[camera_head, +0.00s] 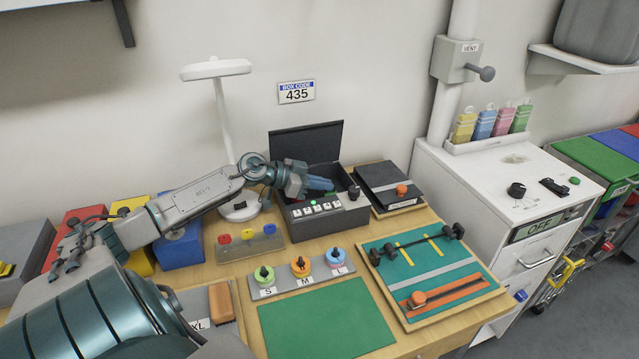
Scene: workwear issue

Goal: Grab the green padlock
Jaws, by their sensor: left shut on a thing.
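The green padlock (521,118) appears to be the rightmost item in a row on the white cabinet at the right, a green body with a small loop on top. My left gripper (306,182) is far to its left, at the open black box (345,217) on the wooden table. It is shut on a blue thing (321,184) at the box's opening. The thing's lower part and the box's inside are partly hidden. My right gripper is not in view.
Yellow (464,127), blue (485,124) and pink (503,121) items stand beside the green one. The black box has number keys and a raised lid. A white lamp (222,80) stands behind my left arm. A green mat (325,326) lies clear at the front.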

